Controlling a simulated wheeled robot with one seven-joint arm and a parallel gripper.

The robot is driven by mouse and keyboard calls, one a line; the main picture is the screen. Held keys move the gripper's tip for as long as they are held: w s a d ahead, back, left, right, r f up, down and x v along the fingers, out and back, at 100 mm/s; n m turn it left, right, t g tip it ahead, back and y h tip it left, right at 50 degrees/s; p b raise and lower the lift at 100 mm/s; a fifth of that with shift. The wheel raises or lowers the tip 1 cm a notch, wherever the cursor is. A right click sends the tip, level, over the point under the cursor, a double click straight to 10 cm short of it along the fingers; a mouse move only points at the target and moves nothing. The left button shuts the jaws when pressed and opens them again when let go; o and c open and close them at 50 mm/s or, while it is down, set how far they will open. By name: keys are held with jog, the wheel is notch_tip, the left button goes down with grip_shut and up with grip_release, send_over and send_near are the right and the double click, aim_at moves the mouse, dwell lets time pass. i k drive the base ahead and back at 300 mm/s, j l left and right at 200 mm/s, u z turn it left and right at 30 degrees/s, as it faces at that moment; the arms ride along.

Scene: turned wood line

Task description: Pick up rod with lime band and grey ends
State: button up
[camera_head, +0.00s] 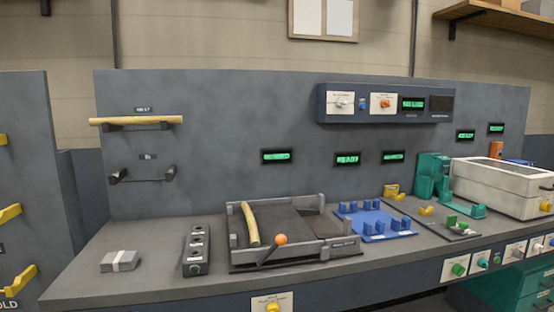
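A pale yellow-tan wooden rod (136,121) lies level across the upper wall rack at the left. A second pale wooden rod (250,223) lies lengthwise at a slant in the left part of the grey open tray fixture (320,249) on the bench. I cannot make out a lime band or grey ends on either rod at this size. The lower wall rack (144,175) has two dark brackets and looks empty. My gripper is not in view.
An orange-knobbed lever (281,239) stands at the fixture's front. Left of it are a dark block with round sockets (197,250) and a grey strapped stack (120,261). To the right are a blue cradle plate (375,222), a teal machine (432,175) and a white lidded box (502,180).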

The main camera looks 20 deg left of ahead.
aim_at(254, 238)
jog(key=u, duration=0.35)
jog(key=i+j+u, duration=0.15)
jog(key=i+u, duration=0.15)
jog(key=u, duration=0.15)
jog(key=i+u, duration=0.4)
jog(key=i+l, duration=0.1)
jog(key=i, duration=0.55)
